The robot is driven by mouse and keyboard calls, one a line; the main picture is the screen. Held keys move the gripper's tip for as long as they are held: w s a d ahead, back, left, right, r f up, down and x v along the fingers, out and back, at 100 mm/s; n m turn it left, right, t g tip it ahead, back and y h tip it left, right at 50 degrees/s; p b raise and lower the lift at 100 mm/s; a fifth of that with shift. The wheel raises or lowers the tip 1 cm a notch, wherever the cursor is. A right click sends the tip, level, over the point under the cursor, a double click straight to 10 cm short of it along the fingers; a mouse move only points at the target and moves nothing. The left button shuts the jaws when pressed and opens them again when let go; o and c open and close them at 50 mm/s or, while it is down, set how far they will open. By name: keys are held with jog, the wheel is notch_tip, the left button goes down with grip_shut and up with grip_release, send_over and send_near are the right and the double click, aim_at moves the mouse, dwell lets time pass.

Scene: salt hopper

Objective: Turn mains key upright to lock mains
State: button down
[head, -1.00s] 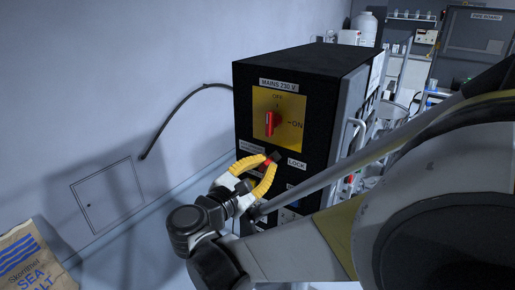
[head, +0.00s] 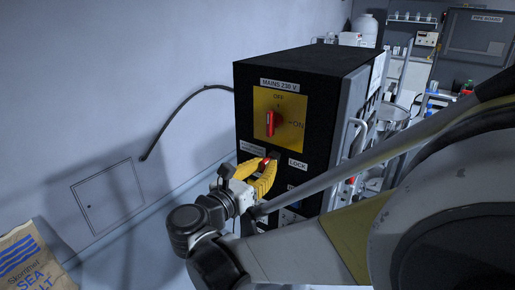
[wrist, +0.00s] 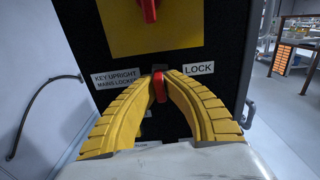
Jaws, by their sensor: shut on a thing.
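The black mains cabinet (head: 310,85) carries a yellow plate (head: 292,108) with a red rotary switch (head: 270,123), whose handle stands upright toward OFF. Below it, my gripper (head: 266,163) has its yellow fingers shut on the red key (wrist: 160,88) at the lock. In the wrist view the key's visible part looks about upright between the fingertips (wrist: 160,76); the fingers hide its sides. The "KEY UPRIGHT MAINS LOCKED" label (wrist: 115,79) is left of it and the "LOCK" label (wrist: 198,68) right.
A cable (head: 185,112) runs along the wall left of the cabinet. A grey handle (head: 355,140) stands out on the cabinet's right side. A salt sack (head: 30,260) lies at the lower left. Shelves and equipment fill the back right.

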jog(key=shift+n, duration=0.8)
jog(key=c, duration=1.5)
grip_release()
